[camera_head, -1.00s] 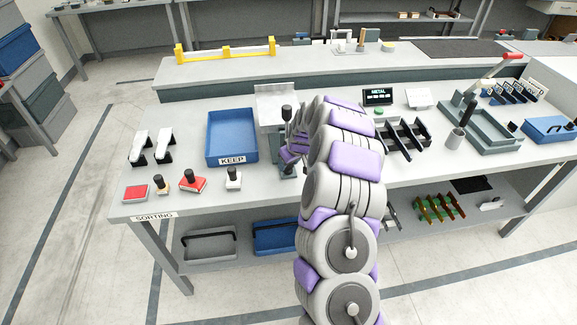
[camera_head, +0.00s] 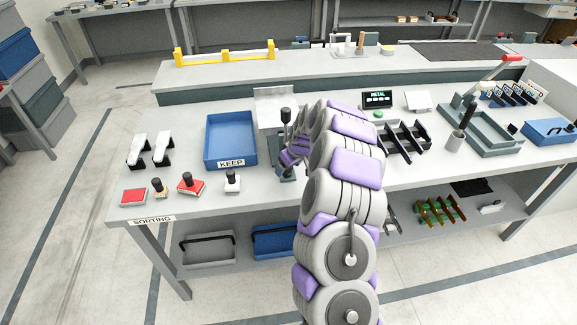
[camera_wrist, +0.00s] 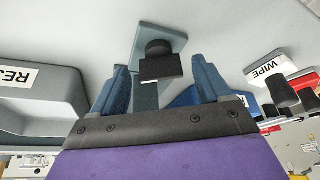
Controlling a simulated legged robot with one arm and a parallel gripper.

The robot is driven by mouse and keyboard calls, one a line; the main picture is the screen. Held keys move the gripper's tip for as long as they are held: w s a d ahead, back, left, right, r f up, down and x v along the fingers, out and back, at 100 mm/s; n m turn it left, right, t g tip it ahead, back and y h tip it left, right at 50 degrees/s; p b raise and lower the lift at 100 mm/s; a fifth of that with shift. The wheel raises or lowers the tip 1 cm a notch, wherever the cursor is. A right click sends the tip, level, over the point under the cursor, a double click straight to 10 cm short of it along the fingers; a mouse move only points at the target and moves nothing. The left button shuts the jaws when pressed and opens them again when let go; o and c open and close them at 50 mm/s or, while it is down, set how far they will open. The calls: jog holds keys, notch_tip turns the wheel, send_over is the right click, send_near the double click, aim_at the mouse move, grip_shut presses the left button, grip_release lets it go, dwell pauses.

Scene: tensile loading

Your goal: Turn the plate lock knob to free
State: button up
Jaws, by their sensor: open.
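In the wrist view a black knob (camera_wrist: 160,62) with a flat bar-shaped grip stands on a grey-green square plate (camera_wrist: 172,38). My gripper (camera_wrist: 160,84) is open, with one blue finger to each side of the knob. The knob shows between the fingertips; I cannot tell whether either finger touches it. In the head view a grey-green fixture (camera_head: 286,172) with a black-topped post (camera_head: 286,116) stands at the bench middle, beside my arm. My arm hides the gripper there, and I cannot pick out the knob.
A blue KEEP tray (camera_head: 208,157) lies left of the fixture. Red and white blocks with black handles (camera_head: 190,184) stand near the front edge. A black rack (camera_head: 404,140) and a small METAL display (camera_head: 377,97) are right of my arm. In the wrist view a grey tray (camera_wrist: 70,92) is at left.

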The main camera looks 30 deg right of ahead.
jog(key=p+v, duration=0.3)
jog(key=v, duration=1.4)
jog(key=shift+s+r, duration=0.1)
